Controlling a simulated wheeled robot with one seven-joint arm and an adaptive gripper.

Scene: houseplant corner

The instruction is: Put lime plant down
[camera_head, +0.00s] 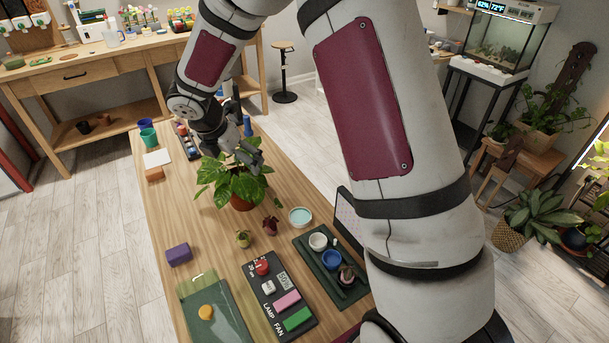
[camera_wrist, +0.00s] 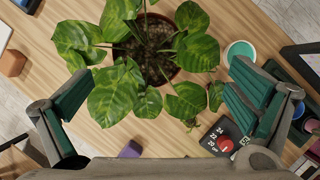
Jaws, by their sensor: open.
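A small yellow-green plant (camera_head: 243,238), the best match for the lime plant by colour, stands upright on the wooden table in front of a larger leafy plant. That larger plant (camera_head: 235,182) has broad green leaves and a terracotta pot (camera_head: 242,203). It fills the upper middle of the wrist view (camera_wrist: 115,92), its pot partly hidden by leaves. My gripper (camera_head: 247,155) is above and behind the larger plant's leaves. In the wrist view my gripper (camera_wrist: 157,88) has its green-padded fingers spread wide, with leaves between them. Nothing is clamped. The small yellow-green plant is not clear in the wrist view.
A small dark-red plant (camera_head: 270,226) and a teal-lined dish (camera_head: 300,217) stand close by. A dark tray (camera_head: 318,264) with pots, a button panel (camera_head: 268,290), a purple block (camera_head: 178,254) and a green mat (camera_head: 222,318) lie nearer. The table's left-middle is clear.

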